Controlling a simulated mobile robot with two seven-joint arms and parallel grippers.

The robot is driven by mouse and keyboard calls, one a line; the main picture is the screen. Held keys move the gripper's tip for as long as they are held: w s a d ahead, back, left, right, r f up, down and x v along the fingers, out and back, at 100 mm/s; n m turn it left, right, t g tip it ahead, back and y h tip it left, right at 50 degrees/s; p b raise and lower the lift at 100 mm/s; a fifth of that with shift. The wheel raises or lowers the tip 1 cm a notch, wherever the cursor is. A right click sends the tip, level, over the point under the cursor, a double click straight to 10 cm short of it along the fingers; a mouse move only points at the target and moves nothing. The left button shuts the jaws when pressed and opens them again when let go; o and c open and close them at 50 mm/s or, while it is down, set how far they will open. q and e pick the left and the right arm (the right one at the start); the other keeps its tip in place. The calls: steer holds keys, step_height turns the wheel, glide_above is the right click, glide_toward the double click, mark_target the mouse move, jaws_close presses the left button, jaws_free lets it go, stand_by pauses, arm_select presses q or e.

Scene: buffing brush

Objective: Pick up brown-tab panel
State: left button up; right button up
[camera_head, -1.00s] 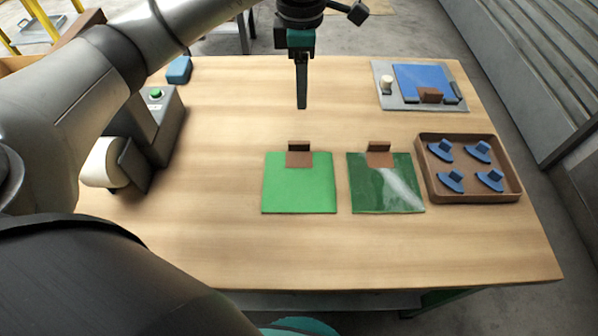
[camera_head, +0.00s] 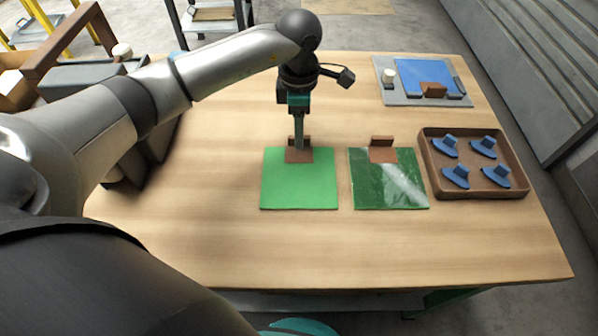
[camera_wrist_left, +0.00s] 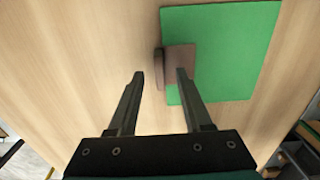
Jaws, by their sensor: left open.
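A light green panel (camera_head: 299,185) lies flat on the table with a brown tab (camera_head: 291,142) at its far edge. A darker, glossy green panel (camera_head: 385,185) with its own brown tab (camera_head: 382,140) lies to its right. My left gripper (camera_head: 299,147) points down at the light green panel's tab and partly covers it. In the left wrist view its fingers (camera_wrist_left: 160,74) are spread, with the upright tab (camera_wrist_left: 159,68) appearing between them; contact cannot be told. The light green panel (camera_wrist_left: 225,50) shows beyond the right finger. My right gripper is out of view.
A brown tray (camera_head: 431,180) with several blue handled pieces stands to the right. A grey fixture (camera_head: 384,93) with a blue plate (camera_head: 422,75) and a brown block is at the back right. The table front (camera_head: 350,245) is clear.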

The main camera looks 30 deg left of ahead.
arm_select(q)
steer(key=shift+f, duration=0.95)
steer(key=shift+r, duration=0.1)
jaws_close()
